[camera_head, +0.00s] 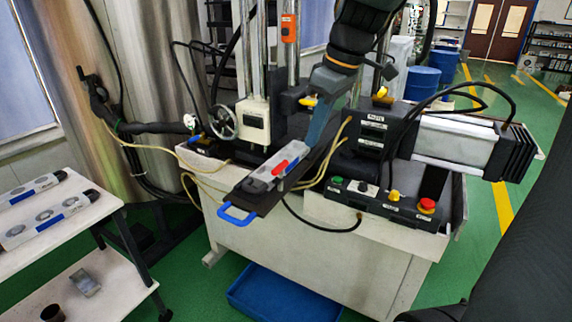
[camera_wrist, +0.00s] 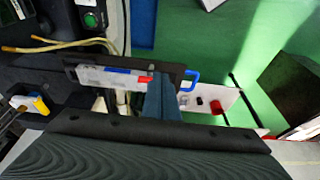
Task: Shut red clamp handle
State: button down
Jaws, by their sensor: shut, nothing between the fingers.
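The red clamp handle (camera_head: 280,168) sits on top of a grey mould (camera_head: 258,183), beside a blue part. The mould lies on a dark rail at the front of the machine, with a blue pull handle (camera_head: 237,216) at its near end. In the wrist view the red handle (camera_wrist: 145,80) shows just left of my finger, partly hidden by it. My gripper (camera_head: 313,138) is shut and empty, its blue-grey fingers pointing down just behind and right of the red handle. I cannot tell whether they touch it, or how far the handle is tilted.
A control box with buttons and a red emergency stop (camera_head: 427,205) stands right of the mould. Hoses loop around the rail. A white side table (camera_head: 85,222) with more moulds stands at left. A blue tray (camera_head: 275,300) lies on the floor below.

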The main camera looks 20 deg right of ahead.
aim_at(286, 163)
jog(key=shift+r, duration=0.25)
jog(key=shift+w+a+f+p, duration=0.6)
jog(key=shift+w+a+f, duration=0.25)
jog(key=shift+f, duration=0.9)
jog(key=shift+w+a+f+p, duration=0.55)
jog(key=shift+w+a+f, duration=0.25)
jog(key=shift+f, duration=0.9)
jog(key=shift+w+a+f+p, duration=0.6)
jog(key=shift+w+a+f, duration=0.25)
jog(key=shift+f, duration=0.9)
